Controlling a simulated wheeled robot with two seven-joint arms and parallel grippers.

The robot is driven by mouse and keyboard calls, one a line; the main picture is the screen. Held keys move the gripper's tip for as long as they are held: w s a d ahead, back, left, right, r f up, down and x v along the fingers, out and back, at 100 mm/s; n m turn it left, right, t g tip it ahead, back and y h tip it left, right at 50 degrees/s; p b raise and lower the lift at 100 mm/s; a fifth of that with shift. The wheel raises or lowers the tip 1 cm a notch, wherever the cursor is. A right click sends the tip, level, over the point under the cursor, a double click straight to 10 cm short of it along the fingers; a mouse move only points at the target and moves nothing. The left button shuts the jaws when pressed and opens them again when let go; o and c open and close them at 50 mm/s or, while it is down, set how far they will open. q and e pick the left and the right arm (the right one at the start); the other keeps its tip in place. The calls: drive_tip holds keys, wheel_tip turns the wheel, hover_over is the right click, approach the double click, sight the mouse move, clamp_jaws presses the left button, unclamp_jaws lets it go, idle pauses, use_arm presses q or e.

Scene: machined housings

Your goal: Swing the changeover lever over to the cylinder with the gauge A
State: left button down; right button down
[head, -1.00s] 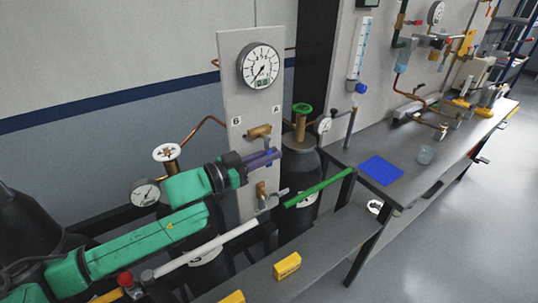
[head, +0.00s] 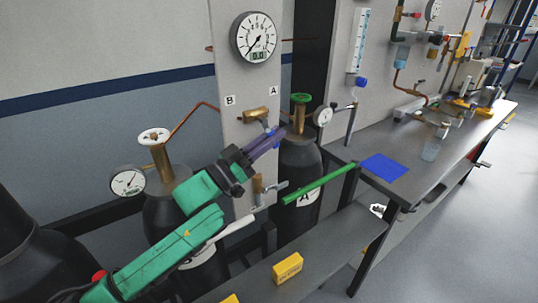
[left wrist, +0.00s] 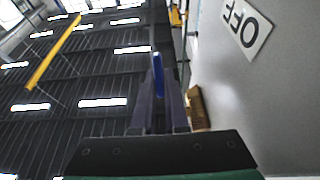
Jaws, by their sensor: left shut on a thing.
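The changeover valve (head: 255,115) is a brass body on the grey panel (head: 228,80), below the labels B (head: 230,100) and A (head: 273,90). Its blue lever (left wrist: 157,68) shows upright between my fingers in the left wrist view. My left gripper (head: 279,133) is shut on the lever, just right of and below the valve body; its fingers hide most of the lever in the head view. The cylinder marked A (head: 297,165), with a green handwheel and small gauge (head: 323,116), stands right of the panel. My right gripper is not in view.
A second cylinder (head: 160,217) with a white handwheel and gauge (head: 128,182) stands left of the panel. A large dial (head: 256,37) is above the valve. A green bar (head: 320,185) crosses in front of cylinder A. A yellow block (head: 287,267) lies on the low shelf.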

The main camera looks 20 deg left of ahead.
use_arm(q)
drive_tip(key=t+h+b, duration=0.1)
drive_tip(key=b, duration=0.2)
drive_tip(key=shift+w+d, duration=0.2)
drive_tip(key=shift+w+r+t+h+b, duration=0.1)
drive_tip(key=shift+r+t+h+b, duration=0.25)
drive_tip(key=shift+t+b, duration=0.2)
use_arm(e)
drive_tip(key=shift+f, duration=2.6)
use_arm(q)
drive_tip(key=c, duration=0.9)
unclamp_jaws()
drive_tip(key=shift+c, duration=0.2)
drive_tip(key=shift+f, duration=0.15)
drive_tip(key=b+v, duration=0.2)
drive_tip(key=v, duration=0.5)
drive_tip(key=shift+b, duration=0.3)
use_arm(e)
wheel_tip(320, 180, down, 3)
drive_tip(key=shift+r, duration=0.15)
